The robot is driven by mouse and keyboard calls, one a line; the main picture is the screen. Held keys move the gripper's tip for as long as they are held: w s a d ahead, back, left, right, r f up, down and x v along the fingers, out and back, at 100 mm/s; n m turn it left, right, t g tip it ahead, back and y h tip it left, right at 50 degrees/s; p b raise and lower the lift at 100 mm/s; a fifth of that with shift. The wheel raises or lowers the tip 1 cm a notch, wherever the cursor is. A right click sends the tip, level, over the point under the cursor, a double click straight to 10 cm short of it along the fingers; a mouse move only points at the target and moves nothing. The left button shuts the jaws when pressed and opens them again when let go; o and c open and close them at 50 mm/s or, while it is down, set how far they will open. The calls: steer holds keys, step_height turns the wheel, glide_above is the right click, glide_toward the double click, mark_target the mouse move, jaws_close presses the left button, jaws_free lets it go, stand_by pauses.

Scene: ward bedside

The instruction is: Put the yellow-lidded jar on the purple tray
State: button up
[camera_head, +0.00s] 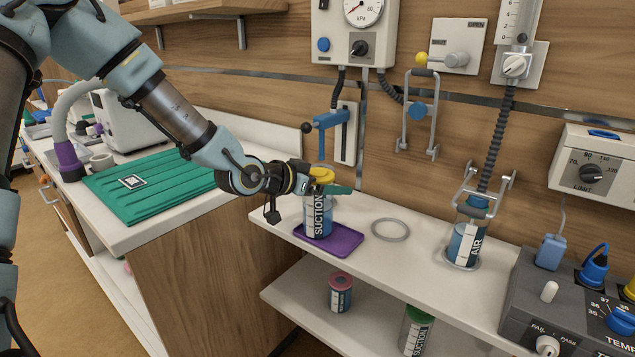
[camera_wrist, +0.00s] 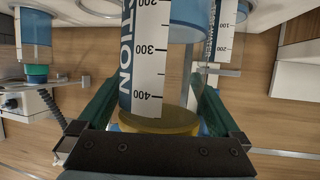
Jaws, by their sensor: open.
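The yellow-lidded jar (camera_head: 317,224) has a blue body and a white SUCTION label. It stands upright on the left part of the purple tray (camera_head: 346,244) on the upper wall shelf. My gripper (camera_head: 325,187) is at the jar's top, beside the yellow lid, with its green fingers apart. In the wrist view the jar (camera_wrist: 150,60) appears upside down, lid towards the bottom, between the open fingers of my gripper (camera_wrist: 156,100). Whether either finger touches the jar is hard to tell. The wrist view does not clearly show the tray.
A grey ring (camera_head: 390,230) lies right of the tray. A jar labelled AIR (camera_head: 464,245) stands further right in a holder. A red-lidded jar (camera_head: 340,293) and a green-lidded jar (camera_head: 415,330) stand on the lower shelf. Wall fittings, including a blue-handled one (camera_head: 330,122), are close behind.

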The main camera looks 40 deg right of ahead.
steer(key=v, duration=1.2)
steer(key=w+a+f+n+t+y, duration=0.25)
steer(key=w+a+f+y, duration=0.2)
steer(key=a, duration=0.55)
steer(key=w+a+f+n+t+y, duration=0.1)
steer(key=w+a+f+n+y, duration=0.35)
steer(key=a, duration=0.55)
steer(key=s+a+r+n+g+y, duration=0.1)
steer(key=s+a+n+y, duration=0.1)
steer(key=a, duration=0.7)
steer(key=s+a+r+n+g+y, duration=0.1)
steer(key=s+a+r+n+y, duration=0.1)
steer(key=s+a+n, duration=0.2)
steer(key=a+n, duration=0.3)
steer(key=a, duration=0.2)
steer(key=shift+s+a+r+g, duration=0.15)
steer(key=shift+s+a+g, duration=0.2)
steer(key=shift+a, duration=0.05)
